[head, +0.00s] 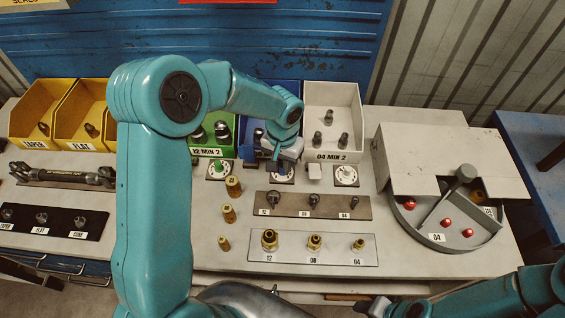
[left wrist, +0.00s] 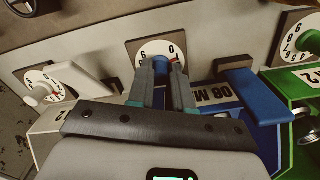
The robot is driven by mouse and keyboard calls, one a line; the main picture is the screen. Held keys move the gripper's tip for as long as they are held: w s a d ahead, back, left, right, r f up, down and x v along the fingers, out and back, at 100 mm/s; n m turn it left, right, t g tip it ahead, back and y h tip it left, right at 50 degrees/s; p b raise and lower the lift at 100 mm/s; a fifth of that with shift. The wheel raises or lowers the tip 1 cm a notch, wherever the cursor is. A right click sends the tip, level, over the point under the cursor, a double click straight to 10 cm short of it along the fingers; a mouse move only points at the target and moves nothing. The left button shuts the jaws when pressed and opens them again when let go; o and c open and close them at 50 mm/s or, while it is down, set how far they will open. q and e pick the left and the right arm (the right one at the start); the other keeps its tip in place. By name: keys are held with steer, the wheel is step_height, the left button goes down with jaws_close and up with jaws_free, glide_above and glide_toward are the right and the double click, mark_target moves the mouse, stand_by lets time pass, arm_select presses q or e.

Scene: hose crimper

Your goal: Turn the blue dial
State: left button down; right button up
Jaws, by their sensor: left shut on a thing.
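The blue dial (left wrist: 171,62) has a round white scale with numbers on a square plate on the table. Only a bit of its blue knob shows in the left wrist view, between my fingers. In the head view its plate (head: 280,178) is mostly covered by my left gripper (head: 268,158). My left gripper, also in the left wrist view (left wrist: 168,82), is pointed down at the dial and shut on its knob. My right arm comes in at the lower right of the head view; its gripper (head: 378,307) is cut by the bottom edge, its jaws unclear.
A green-knobbed dial (head: 217,169) and a white-knobbed dial (head: 346,175) flank the blue one. Yellow, green, blue and white bins (head: 332,100) stand behind. Racks of fittings (head: 313,247) lie in front. A round tray (head: 440,225) with red knobs is at right.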

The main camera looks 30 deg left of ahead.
arm_select(q)
steer(key=shift+m+b, duration=0.4)
steer(key=shift+m, duration=0.7)
steer(key=shift+r+m, duration=0.1)
steer(key=shift+m, duration=1.5)
steer(key=c, duration=1)
jaws_free()
steer(key=shift+c, duration=0.2)
step_height(320, 180, up, 16)
steer(key=b, duration=0.1)
steer(key=shift+r, duration=0.2)
